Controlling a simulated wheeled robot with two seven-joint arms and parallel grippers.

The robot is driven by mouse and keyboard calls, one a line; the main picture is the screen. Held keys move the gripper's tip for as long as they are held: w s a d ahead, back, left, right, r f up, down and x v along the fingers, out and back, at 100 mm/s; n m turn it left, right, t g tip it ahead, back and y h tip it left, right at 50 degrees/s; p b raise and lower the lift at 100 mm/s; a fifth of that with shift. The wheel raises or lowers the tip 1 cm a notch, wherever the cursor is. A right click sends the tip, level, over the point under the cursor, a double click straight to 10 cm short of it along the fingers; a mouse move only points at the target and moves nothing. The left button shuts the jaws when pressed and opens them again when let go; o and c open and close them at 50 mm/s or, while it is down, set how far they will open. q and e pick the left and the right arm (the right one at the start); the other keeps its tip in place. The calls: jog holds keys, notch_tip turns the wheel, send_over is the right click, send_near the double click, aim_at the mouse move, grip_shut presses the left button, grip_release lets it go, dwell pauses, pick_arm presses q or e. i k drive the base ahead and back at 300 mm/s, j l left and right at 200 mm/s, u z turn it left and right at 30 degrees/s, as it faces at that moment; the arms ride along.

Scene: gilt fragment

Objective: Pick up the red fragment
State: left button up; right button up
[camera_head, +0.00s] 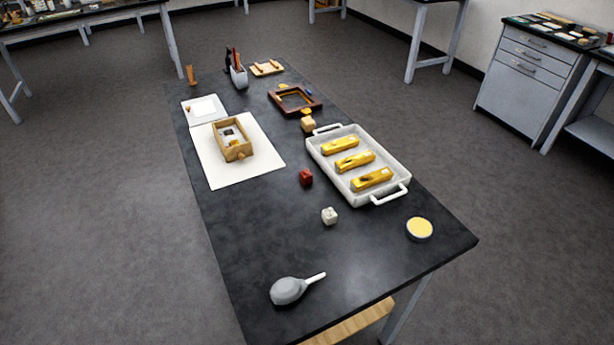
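The red fragment (306,177) is a small dark red block on the black table, just left of the white tray. It stands apart from the tray, with bare table around it. A small white block (329,215) lies a little nearer and to the right of it. Neither of my grippers shows in the head view.
The white tray (396,152) with handles holds several gold pieces. A wooden box (248,150) stands on a white sheet (217,177) to the left. A grey blower bulb (288,290) and a round yellow-topped tin (419,229) are nearer. The table's (240,235) front left is mostly clear.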

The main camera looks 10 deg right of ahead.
aim_at(306, 177)
jog(key=j+z, duration=0.45)
jog(key=j, duration=0.55)
jog(key=j+z, duration=0.4)
jog(key=j, duration=0.65)
jog(key=k, duration=0.05)
